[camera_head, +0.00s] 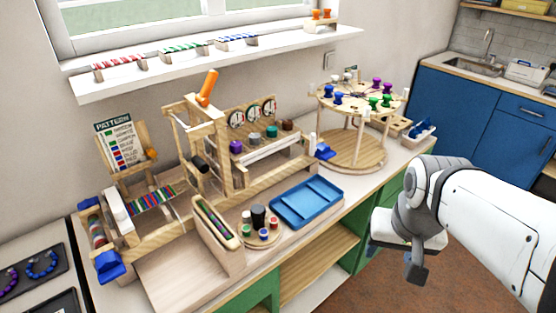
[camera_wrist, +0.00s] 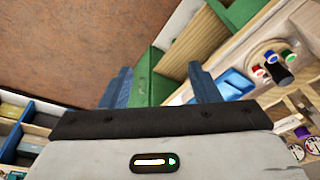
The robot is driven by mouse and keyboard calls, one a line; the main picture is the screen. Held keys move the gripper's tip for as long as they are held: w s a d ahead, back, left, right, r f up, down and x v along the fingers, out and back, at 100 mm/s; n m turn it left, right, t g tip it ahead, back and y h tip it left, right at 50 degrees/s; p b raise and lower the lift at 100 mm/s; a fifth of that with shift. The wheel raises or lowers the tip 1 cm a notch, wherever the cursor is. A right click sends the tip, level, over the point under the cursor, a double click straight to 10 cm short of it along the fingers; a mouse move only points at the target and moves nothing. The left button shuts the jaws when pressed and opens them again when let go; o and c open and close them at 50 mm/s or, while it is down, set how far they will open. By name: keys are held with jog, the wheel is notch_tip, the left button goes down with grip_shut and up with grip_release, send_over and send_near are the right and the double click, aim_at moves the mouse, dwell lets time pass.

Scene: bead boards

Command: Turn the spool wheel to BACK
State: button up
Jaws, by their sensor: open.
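A small round wooden wheel (camera_head: 262,238) carries several small spools with red, blue and green tops around a black central knob (camera_head: 258,216). It stands near the bench's front edge, between a wooden box and a blue tray. The knob also shows at the right of the wrist view (camera_wrist: 280,73). I cannot read a BACK mark. A larger round two-tier stand (camera_head: 355,160) with coloured pegs is farther right. My gripper (camera_head: 400,262) is off the bench's front, right of the small wheel and apart from it. The wrist view shows its fingers (camera_wrist: 162,82) spread and empty.
The blue tray (camera_head: 308,203) lies right of the small wheel. A wooden box (camera_head: 217,235) stands at its left. A wooden loom (camera_head: 150,200) and a frame with dials (camera_head: 250,115) rise behind. Open floor (camera_wrist: 90,40) lies before the bench.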

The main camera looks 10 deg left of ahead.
jog(key=w+a+r+m, duration=0.1)
jog(key=w+a+m, duration=0.1)
jog(key=w+a, duration=0.35)
jog(key=m+g, duration=0.2)
jog(key=m, duration=0.3)
send_over(258, 208)
notch_tip(258, 208, down, 4)
jog(key=shift+f+p, duration=0.2)
jog(key=shift+p, duration=0.25)
jog(key=shift+a+f, duration=0.1)
jog(key=shift+f, duration=0.25)
notch_tip(258, 208, down, 7)
jog(key=shift+f, duration=0.1)
jog(key=c, duration=1)
